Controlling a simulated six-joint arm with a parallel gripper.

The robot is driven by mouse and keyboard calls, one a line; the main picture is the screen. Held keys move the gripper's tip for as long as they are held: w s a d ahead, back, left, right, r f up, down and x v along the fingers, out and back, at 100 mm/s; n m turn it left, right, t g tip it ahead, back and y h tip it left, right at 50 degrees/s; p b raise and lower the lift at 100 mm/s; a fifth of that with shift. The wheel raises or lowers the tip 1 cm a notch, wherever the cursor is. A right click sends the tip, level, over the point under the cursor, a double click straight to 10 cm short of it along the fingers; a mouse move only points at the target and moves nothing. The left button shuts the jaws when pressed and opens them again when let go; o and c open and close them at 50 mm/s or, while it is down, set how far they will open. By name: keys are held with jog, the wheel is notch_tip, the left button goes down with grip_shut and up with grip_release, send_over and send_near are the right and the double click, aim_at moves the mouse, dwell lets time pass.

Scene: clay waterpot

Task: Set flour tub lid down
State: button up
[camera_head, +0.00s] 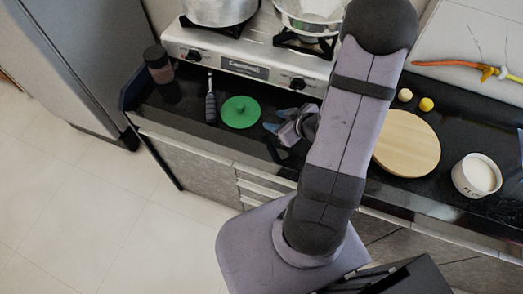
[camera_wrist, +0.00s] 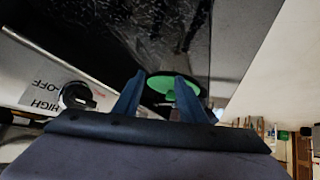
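The green round flour tub lid (camera_head: 240,111) lies on the dark counter in front of the stove, with a small knob in its middle. My gripper (camera_head: 275,120) is just to the right of the lid, low over the counter, its fingers pointing towards it. In the wrist view the lid (camera_wrist: 160,84) shows beyond and between the two spread blue fingers (camera_wrist: 160,92). The gripper looks open, with nothing held. The white flour tub (camera_head: 477,176) stands uncovered at the right end of the counter, pale contents showing.
The stove (camera_head: 245,55) with pots stands behind the lid. A black-handled utensil (camera_head: 210,106) and a dark jar (camera_head: 158,65) are to its left. A round wooden board (camera_head: 406,143) lies right of my arm, with two small yellowish balls (camera_head: 426,104) behind it.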

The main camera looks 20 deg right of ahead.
jog(key=shift+d+r+g+h, duration=0.15)
jog(key=shift+d+g+h, duration=0.2)
jog(key=shift+g+h, duration=0.3)
jog(key=shift+s+d+r+m+g+h, duration=0.2)
jog(key=shift+m+g+h, duration=0.1)
jog(key=shift+g+h, duration=0.2)
jog(key=s+r+g, duration=0.1)
jog(key=s+a+r+m+g+h, duration=0.1)
jog(key=s+a+m+g, duration=0.1)
jog(key=shift+s+a+r+h, duration=0.25)
jog(key=shift+s+r, duration=0.15)
jog(key=shift+o, duration=0.5)
jog(key=s+a+r+m+g+y, duration=0.1)
jog(key=s+a+r+g, duration=0.3)
jog(key=s+a, duration=0.5)
jog(key=shift+a+r+m+y, duration=0.2)
jog(key=shift+a+m+y, duration=0.1)
jog(key=shift+a+m, duration=0.15)
jog(key=shift+f, duration=0.1)
